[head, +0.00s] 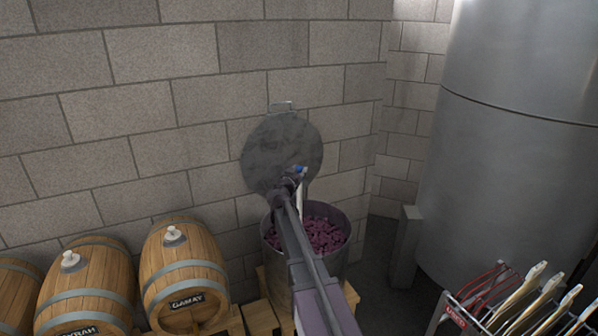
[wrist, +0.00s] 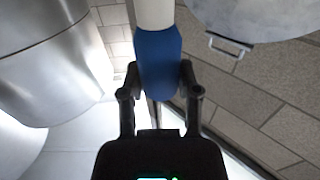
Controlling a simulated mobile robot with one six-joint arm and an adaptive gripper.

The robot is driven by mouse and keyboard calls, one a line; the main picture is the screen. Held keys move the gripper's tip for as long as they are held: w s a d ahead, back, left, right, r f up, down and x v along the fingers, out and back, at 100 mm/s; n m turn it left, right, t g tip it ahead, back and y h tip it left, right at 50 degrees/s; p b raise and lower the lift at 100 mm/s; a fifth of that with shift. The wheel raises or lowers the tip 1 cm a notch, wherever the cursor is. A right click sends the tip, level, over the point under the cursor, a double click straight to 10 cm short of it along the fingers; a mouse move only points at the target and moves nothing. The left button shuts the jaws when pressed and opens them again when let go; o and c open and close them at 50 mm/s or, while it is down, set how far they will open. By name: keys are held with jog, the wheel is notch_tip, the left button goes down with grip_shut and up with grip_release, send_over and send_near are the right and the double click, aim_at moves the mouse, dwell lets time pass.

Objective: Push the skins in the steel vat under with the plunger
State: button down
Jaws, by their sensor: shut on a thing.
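The steel vat (head: 335,262) stands against the block wall, open at the top. Dark purple skins (head: 328,236) fill it to a little below the rim. My gripper (head: 292,181) is over the vat's far left part, shut on the blue grip of the plunger (head: 303,187). In the wrist view the blue grip (wrist: 158,55) sits between both fingers of my gripper (wrist: 158,78), with a white part beyond it. In the head view the white shaft runs down toward the skins. My arm hides the plunger's lower end, so I cannot tell whether it touches them.
A round grey lid (head: 270,145) with a handle leans on the wall behind the vat. Barrels (head: 182,262) lie at the left, one labelled Gamay. A large steel tank (head: 520,150) stands right, with a rack of tools (head: 520,300) in front.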

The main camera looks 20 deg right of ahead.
jog(key=shift+r, duration=0.1)
dwell(0.3)
notch_tip(320, 180, up, 12)
jog(key=p, duration=1.2)
dwell(0.6)
jog(key=w+d+r+p, duration=0.1)
jog(key=w+r+p, duration=0.5)
jog(key=r+p, duration=0.2)
jog(key=shift+w+d+y, duration=0.25)
jog(key=shift+y, duration=0.05)
jog(key=shift+a+f, duration=0.1)
dwell(0.4)
